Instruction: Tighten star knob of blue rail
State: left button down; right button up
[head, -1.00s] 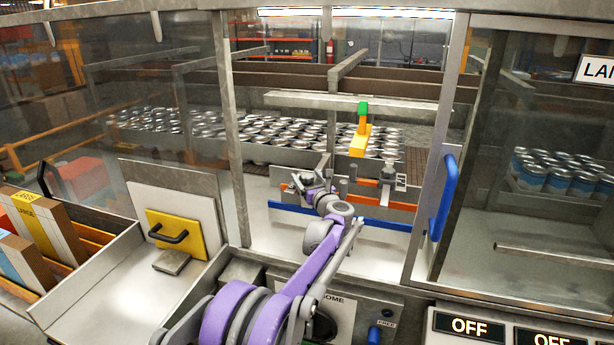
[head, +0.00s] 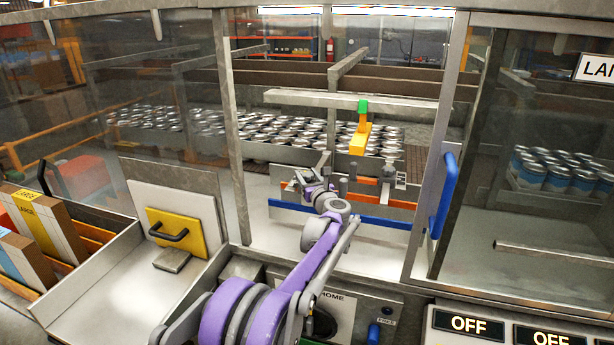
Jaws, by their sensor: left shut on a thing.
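The blue rail (head: 375,222) runs across the open bay in the machine, low behind the door opening. My left arm reaches in over the rail's left part. My left gripper (head: 307,181) is shut at a post near the rail's left end, on what appears to be the star knob; the fingers and wrist hide the knob, so its shape and seating cannot be made out. The orange rail (head: 402,205) lies just behind the blue rail. A grey post with a dark fitting (head: 388,176) stands at its right. My right gripper is not in view.
A blue door handle (head: 444,195) is on the frame right of the opening. A yellow and green pointer (head: 361,132) hangs from a bar above the rails. Many cans (head: 285,134) stand behind. A yellow plate with a black handle (head: 177,232) is at left.

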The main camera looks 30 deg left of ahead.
pick_arm(q)
jog(key=shift+a+r+m+t+h, duration=0.1)
jog(key=shift+m+t+h, duration=0.6)
jog(key=shift+t+h, duration=0.1)
jog(key=shift+r+m+t+h+p, duration=0.15)
jog(key=shift+m+t+h+p, duration=0.4)
jog(key=shift+m+t+h, duration=0.4)
jog(key=shift+f+m+t+h, duration=0.3)
jog(key=shift+m+h, duration=0.25)
jog(key=shift+h, duration=0.4)
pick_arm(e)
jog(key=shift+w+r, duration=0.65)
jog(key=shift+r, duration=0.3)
pick_arm(q)
jog(key=shift+c, duration=1.4)
grip_release()
jog(key=shift+d, duration=0.2)
jog(key=v, duration=1)
jog(key=shift+s+b, duration=0.35)
jog(key=shift+s, duration=0.05)
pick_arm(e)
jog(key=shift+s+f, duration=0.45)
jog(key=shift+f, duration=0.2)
